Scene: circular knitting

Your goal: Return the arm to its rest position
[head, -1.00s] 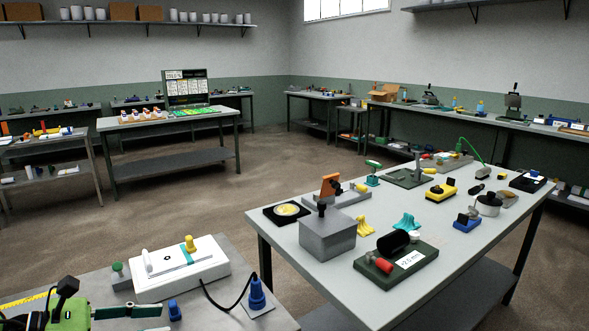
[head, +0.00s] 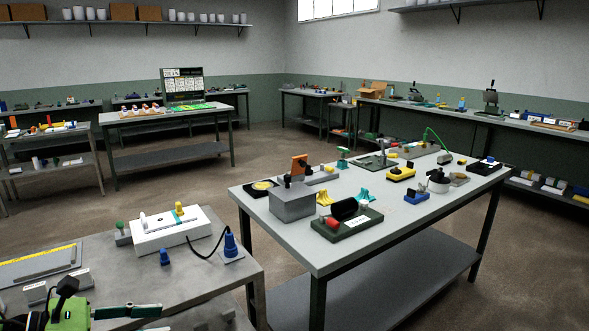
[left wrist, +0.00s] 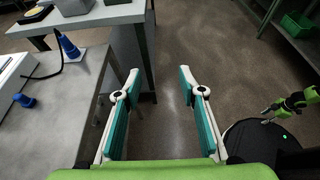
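My left gripper (head: 150,319) shows at the lower left corner of the head view, with its green body and teal-padded fingers pointing right. In the left wrist view the same gripper (left wrist: 160,82) is open. Its two fingers stand wide apart with nothing between them, and bare floor shows through the gap. It is to the right of the near grey table (left wrist: 62,112). A small green and white arm part (left wrist: 291,104), probably of my right arm, shows at the right of the wrist view. Whether its gripper is open cannot be made out. It is not in the head view.
Another table (head: 330,254) with many tools stands at the right. A floor gap runs between the two tables. Further benches line the walls.

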